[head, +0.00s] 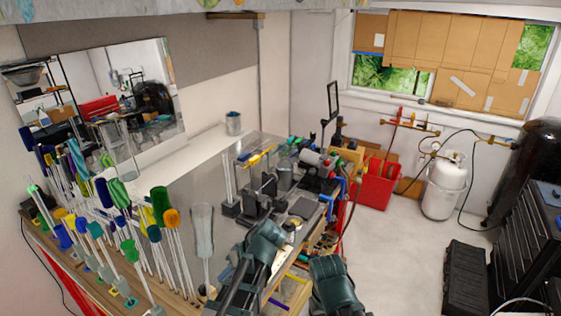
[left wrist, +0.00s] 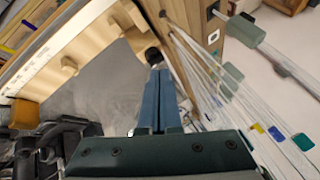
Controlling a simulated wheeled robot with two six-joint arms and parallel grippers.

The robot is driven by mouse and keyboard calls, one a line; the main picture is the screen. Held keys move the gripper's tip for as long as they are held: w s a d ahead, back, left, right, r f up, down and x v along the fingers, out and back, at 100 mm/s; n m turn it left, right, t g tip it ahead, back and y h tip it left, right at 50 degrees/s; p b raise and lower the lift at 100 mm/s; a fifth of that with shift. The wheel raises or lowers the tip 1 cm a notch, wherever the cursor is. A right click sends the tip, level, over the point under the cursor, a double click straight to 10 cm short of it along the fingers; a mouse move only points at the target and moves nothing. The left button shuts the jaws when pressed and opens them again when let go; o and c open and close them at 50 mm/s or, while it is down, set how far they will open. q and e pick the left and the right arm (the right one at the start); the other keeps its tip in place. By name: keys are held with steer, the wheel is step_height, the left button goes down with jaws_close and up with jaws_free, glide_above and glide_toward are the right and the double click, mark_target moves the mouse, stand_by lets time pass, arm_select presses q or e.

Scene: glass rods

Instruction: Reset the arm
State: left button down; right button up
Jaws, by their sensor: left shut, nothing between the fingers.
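My left gripper (head: 268,236) is over the grey worktable in the head view, with its teal wrist at the table's near part. In the left wrist view the two blue fingers of my left gripper (left wrist: 160,100) lie together, shut and empty. The teal end of my right arm (head: 335,285) is at the bottom of the head view, right of the left arm, beyond the table's edge. Its fingers cannot be made out.
Many glass rods with coloured ends (head: 120,220) stand in a wooden rack on the left. A dark bench tool (head: 262,198) and clutter stand on the grey tabletop (head: 190,185). A red bin (head: 376,184) and white gas cylinder (head: 443,185) are beyond.

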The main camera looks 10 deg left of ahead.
arm_select(q)
steer(key=s+d+f+m+h+b, duration=0.2)
steer(key=s+d+f+m+b, duration=0.1)
steer(key=f+b, duration=0.4)
steer(key=s+d+f+m+h+b, duration=0.2)
steer(key=d+f+m+b, duration=0.3)
steer(key=d+f+b, duration=0.3)
steer(key=s+d+f+m+h+b, duration=0.2)
steer(key=s+d+f+m+b, duration=0.2)
steer(key=f, duration=0.8)
steer(key=d+b, duration=0.2)
steer(key=b, duration=0.1)
steer(key=shift+s, duration=0.25)
